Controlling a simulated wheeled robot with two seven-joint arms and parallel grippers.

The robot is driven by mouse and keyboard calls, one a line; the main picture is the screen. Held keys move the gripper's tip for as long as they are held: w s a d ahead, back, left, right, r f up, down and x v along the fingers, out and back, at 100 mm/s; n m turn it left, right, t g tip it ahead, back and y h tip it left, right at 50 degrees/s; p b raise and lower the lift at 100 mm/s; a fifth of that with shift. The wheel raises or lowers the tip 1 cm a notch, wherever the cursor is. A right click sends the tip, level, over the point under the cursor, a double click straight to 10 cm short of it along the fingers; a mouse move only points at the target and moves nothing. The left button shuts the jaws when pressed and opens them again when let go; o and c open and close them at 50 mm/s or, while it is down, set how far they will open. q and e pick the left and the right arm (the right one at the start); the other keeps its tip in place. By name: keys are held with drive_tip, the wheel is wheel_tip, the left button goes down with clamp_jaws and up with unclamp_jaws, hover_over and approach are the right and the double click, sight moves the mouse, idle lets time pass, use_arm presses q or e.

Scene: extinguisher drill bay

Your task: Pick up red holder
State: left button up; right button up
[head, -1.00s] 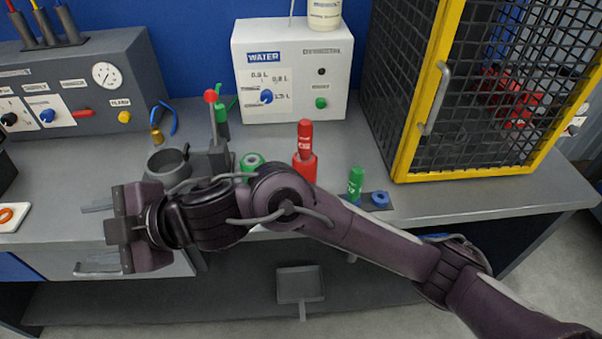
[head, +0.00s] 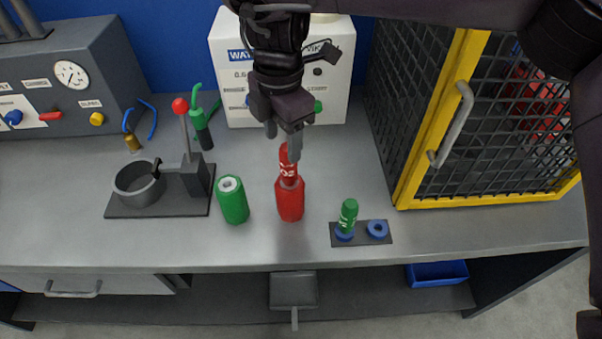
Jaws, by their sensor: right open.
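The red holder (head: 290,203) stands upright on the grey bench in the head view, near the middle. A narrower red cylinder with white marking (head: 287,168) sticks up out of its top. My right gripper (head: 282,147) hangs over it from above, fingers pointing down. It is open, and its fingers are around or just behind the top of the narrow red cylinder; I cannot tell whether they touch it. The red holder's body is below the fingers and free of them. My left gripper is not in view.
A green holder (head: 234,204) stands close left of the red one. Right is a dark plate (head: 362,238) with a small green cylinder (head: 348,213) and blue rings. A lever press (head: 196,178) stands left, a yellow-framed mesh cage (head: 418,150) right. The front bench strip is clear.

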sight(290, 166)
drive_tip(key=shift+w+d+r, duration=0.1)
drive_tip(key=shift+d+r, duration=0.1)
drive_tip(key=shift+r, duration=0.1)
drive_tip(key=shift+s+f, duration=0.1)
drive_tip(key=shift+s, duration=0.15)
drive_tip(key=shift+s+f, duration=0.15)
drive_tip(key=shift+f, duration=0.5)
drive_tip(key=shift+s+f, duration=0.15)
drive_tip(key=shift+f, duration=0.45)
drive_tip(key=f, duration=0.1)
drive_tip(key=f+p, duration=0.1)
drive_tip(key=shift+d+f, duration=0.3)
drive_tip(key=shift+d, duration=0.1)
drive_tip(key=shift+f+p, duration=0.3)
drive_tip(key=shift+f, duration=0.55)
drive_tip(key=shift+a+f, duration=0.1)
drive_tip(key=shift+f, duration=0.05)
drive_tip(key=c, duration=0.7)
clamp_jaws()
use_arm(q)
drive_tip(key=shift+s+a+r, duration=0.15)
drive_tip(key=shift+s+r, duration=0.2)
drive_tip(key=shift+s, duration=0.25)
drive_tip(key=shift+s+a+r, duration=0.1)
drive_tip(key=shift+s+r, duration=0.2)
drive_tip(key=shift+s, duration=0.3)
